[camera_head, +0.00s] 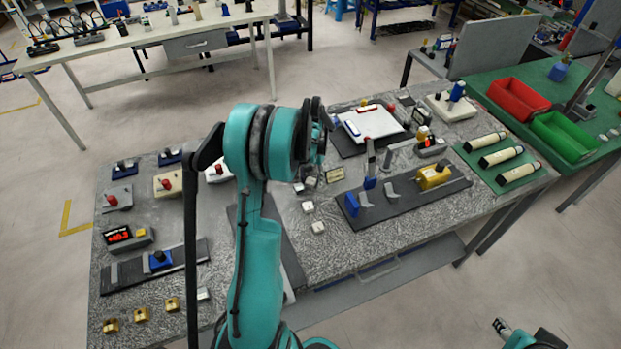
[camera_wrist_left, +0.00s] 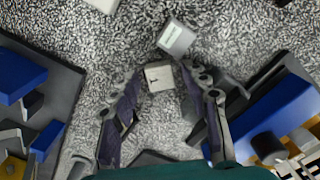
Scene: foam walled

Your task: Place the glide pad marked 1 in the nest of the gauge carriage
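A small white pad (camera_wrist_left: 159,77) with a dark mark, too small to read surely, lies on the speckled top between my left fingertips in the left wrist view. A second pale pad (camera_wrist_left: 176,38) lies just beyond it. My left gripper (camera_wrist_left: 160,74) is open around the first pad, with no clear contact. In the head view my left gripper (camera_head: 310,177) is partly hidden by its arm; loose white pads (camera_head: 308,206) lie nearby. A dark rail (camera_head: 385,206) carries a yellow block (camera_head: 433,177) and blue parts; I cannot tell whether this is the gauge carriage. My right gripper (camera_head: 503,328) is at bottom right, its fingers unclear.
Another rail with a blue block (camera_head: 160,260) and a red-digit display (camera_head: 118,235) stand at left. Brass blocks (camera_head: 141,315) lie at the front left. A white plate (camera_head: 372,122) stands behind the pads. Green mat cylinders (camera_head: 501,157) are at right.

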